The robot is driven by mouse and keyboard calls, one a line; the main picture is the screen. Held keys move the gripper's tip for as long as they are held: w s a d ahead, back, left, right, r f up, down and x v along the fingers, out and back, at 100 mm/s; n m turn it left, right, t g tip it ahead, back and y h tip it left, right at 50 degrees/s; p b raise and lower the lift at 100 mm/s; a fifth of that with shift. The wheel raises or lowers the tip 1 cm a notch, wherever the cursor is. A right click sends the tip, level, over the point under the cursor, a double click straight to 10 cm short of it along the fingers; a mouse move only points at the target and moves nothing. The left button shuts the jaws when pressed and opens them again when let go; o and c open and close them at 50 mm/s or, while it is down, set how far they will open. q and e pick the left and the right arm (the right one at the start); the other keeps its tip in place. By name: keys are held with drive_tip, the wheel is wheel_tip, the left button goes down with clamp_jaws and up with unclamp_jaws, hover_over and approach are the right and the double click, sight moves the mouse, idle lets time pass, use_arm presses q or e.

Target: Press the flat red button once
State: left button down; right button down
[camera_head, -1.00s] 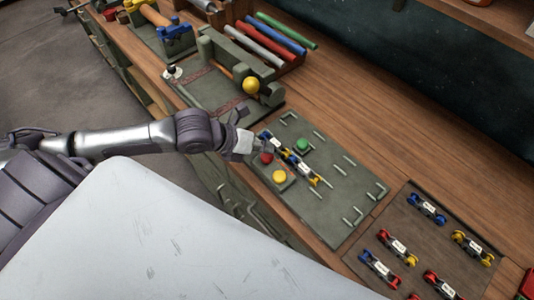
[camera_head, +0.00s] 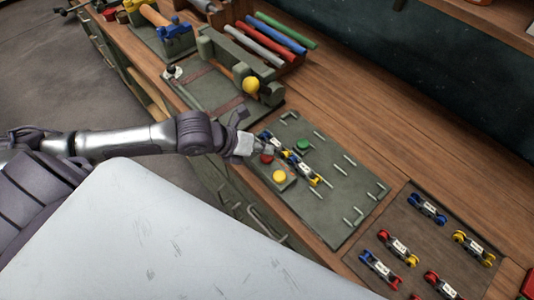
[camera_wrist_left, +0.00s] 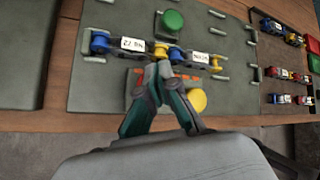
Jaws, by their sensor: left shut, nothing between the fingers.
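The flat red button (camera_head: 267,158) sits on a small grey block on the green-grey board (camera_head: 343,213), beside a domed yellow button (camera_head: 279,176). My left gripper (camera_head: 268,151) is shut and empty, its tips right at the red button and partly covering it. I cannot tell whether they touch it. In the left wrist view the shut fingertips (camera_wrist_left: 163,72) lie over the block, left of the yellow button (camera_wrist_left: 197,101); the red button is mostly hidden behind them. My right gripper is not in view.
Linked blue and yellow pieces with white labels (camera_wrist_left: 133,44) lie right beside the fingers. A green button (camera_head: 302,144) stands behind them. Metal staples stick up from the board. A brown mat (camera_head: 397,217) with several similar pieces lies to the right.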

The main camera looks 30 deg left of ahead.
sight(265, 156)
use_arm(q)
drive_tip(key=shift+s+f+b, duration=0.1)
drive_tip(key=shift+f+b, duration=0.5)
drive_tip(key=shift+f, duration=0.4)
idle(0.8)
drive_tip(key=shift+r, duration=0.1)
drive_tip(key=shift+r+p, duration=1.25)
drive_tip(key=shift+r, duration=0.15)
wheel_tip(265, 156, up, 5)
drive_tip(key=p, duration=0.4)
drive_tip(key=shift+p, duration=0.4)
